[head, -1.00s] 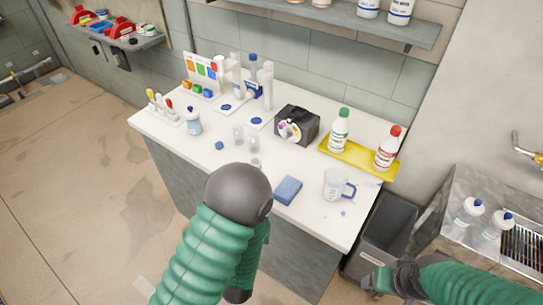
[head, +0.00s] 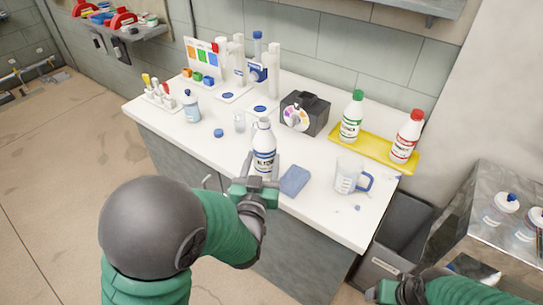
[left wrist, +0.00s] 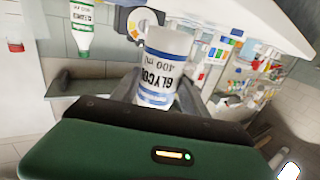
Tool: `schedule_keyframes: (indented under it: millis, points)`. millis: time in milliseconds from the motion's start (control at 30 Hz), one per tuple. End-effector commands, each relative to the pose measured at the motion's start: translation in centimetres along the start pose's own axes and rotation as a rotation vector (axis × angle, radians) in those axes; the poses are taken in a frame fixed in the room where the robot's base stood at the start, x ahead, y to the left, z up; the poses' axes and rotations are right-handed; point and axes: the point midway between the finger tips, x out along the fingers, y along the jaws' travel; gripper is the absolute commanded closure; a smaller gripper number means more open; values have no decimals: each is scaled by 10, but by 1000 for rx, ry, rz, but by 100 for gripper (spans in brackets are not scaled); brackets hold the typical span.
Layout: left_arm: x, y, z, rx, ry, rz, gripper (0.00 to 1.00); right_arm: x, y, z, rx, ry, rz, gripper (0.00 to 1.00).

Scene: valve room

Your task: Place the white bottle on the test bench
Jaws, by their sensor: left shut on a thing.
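The white bottle (head: 263,148) with a blue band and dark lettering is upright in the head view, over the front part of the white test bench (head: 325,215). My left gripper (head: 260,178) is shut on its lower part. In the left wrist view the bottle (left wrist: 164,62) stands between the fingers, its label reading "GLYCO" and "400 ml". I cannot tell whether its base touches the bench top. My right gripper (head: 388,290) is at the lower right edge of the head view, away from the bench; its fingers are too unclear to read.
A blue sponge (head: 295,180) lies just right of the held bottle, and a measuring jug (head: 348,178) beyond it. A yellow tray (head: 372,152) holds green-capped and red-capped bottles. A dark box (head: 305,115) stands behind. The front right of the bench is mostly clear.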

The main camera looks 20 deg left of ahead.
Motion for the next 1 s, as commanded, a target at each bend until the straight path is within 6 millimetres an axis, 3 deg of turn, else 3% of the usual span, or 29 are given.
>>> schedule_keyframes:
  millis: [533, 667, 867, 1000]
  points:
    - [97, 6, 8, 1, 0, -2, 100, -7, 0, -2, 0, 1, 0, 26]
    - [104, 7, 13, 1, -1, -1, 100, -6, 0, -2, 0, 1, 0, 26]
    - [104, 7, 43, 1, -3, -1, 100, -3, 0, -1, 0, 1, 0, 26]
    - [104, 7, 44, 0, 0, -1, 100, -4, 0, -1, 0, 1, 0, 26]
